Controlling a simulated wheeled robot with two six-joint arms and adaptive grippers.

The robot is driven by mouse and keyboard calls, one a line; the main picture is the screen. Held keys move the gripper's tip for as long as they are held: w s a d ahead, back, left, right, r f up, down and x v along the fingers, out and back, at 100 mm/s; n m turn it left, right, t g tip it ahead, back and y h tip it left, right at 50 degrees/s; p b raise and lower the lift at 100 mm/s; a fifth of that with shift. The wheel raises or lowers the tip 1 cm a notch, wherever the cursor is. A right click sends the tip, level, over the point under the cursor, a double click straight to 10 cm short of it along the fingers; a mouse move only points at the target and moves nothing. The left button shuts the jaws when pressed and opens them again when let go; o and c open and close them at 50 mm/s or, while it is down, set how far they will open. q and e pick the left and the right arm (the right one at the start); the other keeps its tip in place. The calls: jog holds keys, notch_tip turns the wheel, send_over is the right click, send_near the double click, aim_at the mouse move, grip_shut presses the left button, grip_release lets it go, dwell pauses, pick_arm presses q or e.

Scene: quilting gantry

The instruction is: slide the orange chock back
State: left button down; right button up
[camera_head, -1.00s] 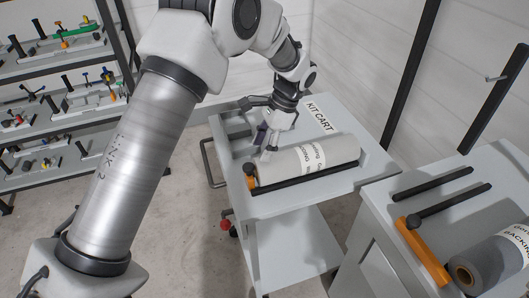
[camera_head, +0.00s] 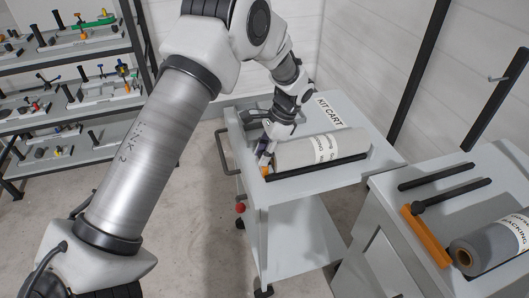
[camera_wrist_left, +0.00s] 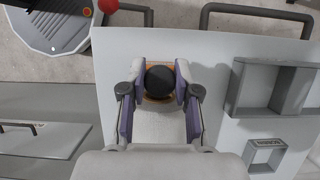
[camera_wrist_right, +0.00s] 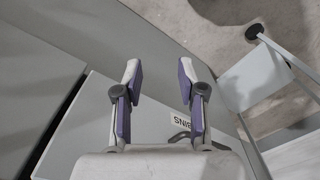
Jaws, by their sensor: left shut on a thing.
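The orange chock (camera_head: 265,170) is at the left end of the grey fabric roll (camera_head: 305,152) on the kit cart, mostly covered by my gripper. In the left wrist view the chock (camera_wrist_left: 148,99) shows as an orange edge around a round black knob (camera_wrist_left: 160,83). My left gripper (camera_head: 264,157) is shut on the knob, one finger on each side. Its fingers also show in the left wrist view (camera_wrist_left: 160,86). My right gripper (camera_wrist_right: 157,85) is open and empty in the right wrist view, and is not seen in the head view.
The kit cart (camera_head: 340,187) has a black rail (camera_head: 318,168) in front of the roll and a grey bin (camera_wrist_left: 273,88) near the chock. At right a cabinet (camera_head: 385,212) bears an orange bar (camera_head: 426,236), dark bars and another roll (camera_head: 490,247). A shelf rack stands at left.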

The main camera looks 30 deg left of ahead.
aim_at(247, 176)
pick_arm(q)
jog(key=s+a, duration=0.1)
jog(key=s, duration=0.1)
jog(key=s+a+p, duration=0.1)
jog(key=a, duration=0.1)
jog(key=shift+s+f, duration=0.15)
jog(key=shift+s, duration=0.25)
jog(key=c, duration=1.2)
grip_release()
jog(key=o, duration=0.4)
jog(key=shift+a, duration=0.1)
jog(key=v, duration=1.2)
jog(key=shift+f, duration=0.1)
